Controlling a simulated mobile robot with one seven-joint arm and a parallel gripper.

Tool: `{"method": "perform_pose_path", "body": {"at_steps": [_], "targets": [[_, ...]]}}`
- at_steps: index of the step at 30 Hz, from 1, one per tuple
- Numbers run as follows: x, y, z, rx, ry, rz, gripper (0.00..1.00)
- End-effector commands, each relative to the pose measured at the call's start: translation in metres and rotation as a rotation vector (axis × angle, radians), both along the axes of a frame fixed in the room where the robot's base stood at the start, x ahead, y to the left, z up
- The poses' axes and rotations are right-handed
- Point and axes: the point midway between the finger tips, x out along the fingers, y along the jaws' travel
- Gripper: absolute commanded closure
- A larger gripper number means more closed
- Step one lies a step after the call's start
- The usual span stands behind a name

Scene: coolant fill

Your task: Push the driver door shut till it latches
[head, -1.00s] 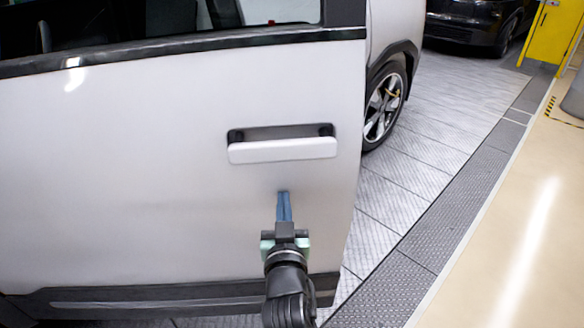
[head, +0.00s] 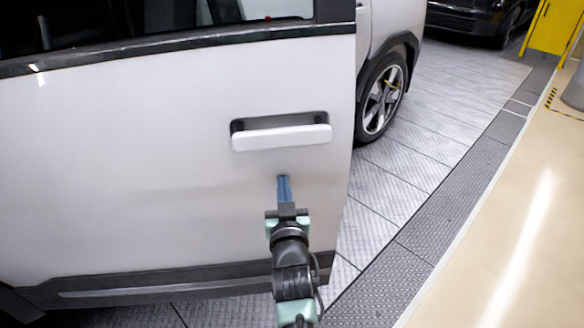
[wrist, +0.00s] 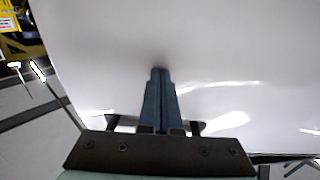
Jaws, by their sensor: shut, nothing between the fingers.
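The driver door (head: 130,180) is a large white panel filling the left half of the head view. It stands open, its right edge apart from the car body (head: 392,25) behind it. The white door handle (head: 282,137) sits in a dark recess near that edge. My gripper (head: 284,180) is shut and empty, its blue fingers pointing at the panel just below the handle. In the wrist view the fingertips (wrist: 159,72) are at or very near the door surface (wrist: 230,60). I cannot tell for sure whether they touch.
A rear wheel (head: 382,97) shows beyond the door edge. Grey textured floor (head: 420,140) lies clear to the right, bordered by a dark strip and a beige walkway (head: 530,220). A dark car (head: 470,18) and a yellow structure (head: 552,25) stand at the back.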

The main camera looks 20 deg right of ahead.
Motion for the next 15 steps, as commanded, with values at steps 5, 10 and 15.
{"method": "perform_pose_path", "body": {"at_steps": [5, 10, 15], "targets": [[0.000, 0.000, 0.001, -0.001, -0.002, 0.000, 1.00], [0.006, -0.001, 0.001, 0.001, -0.003, 0.006, 1.00], [0.014, -0.004, 0.001, 0.001, -0.003, 0.016, 1.00]]}}
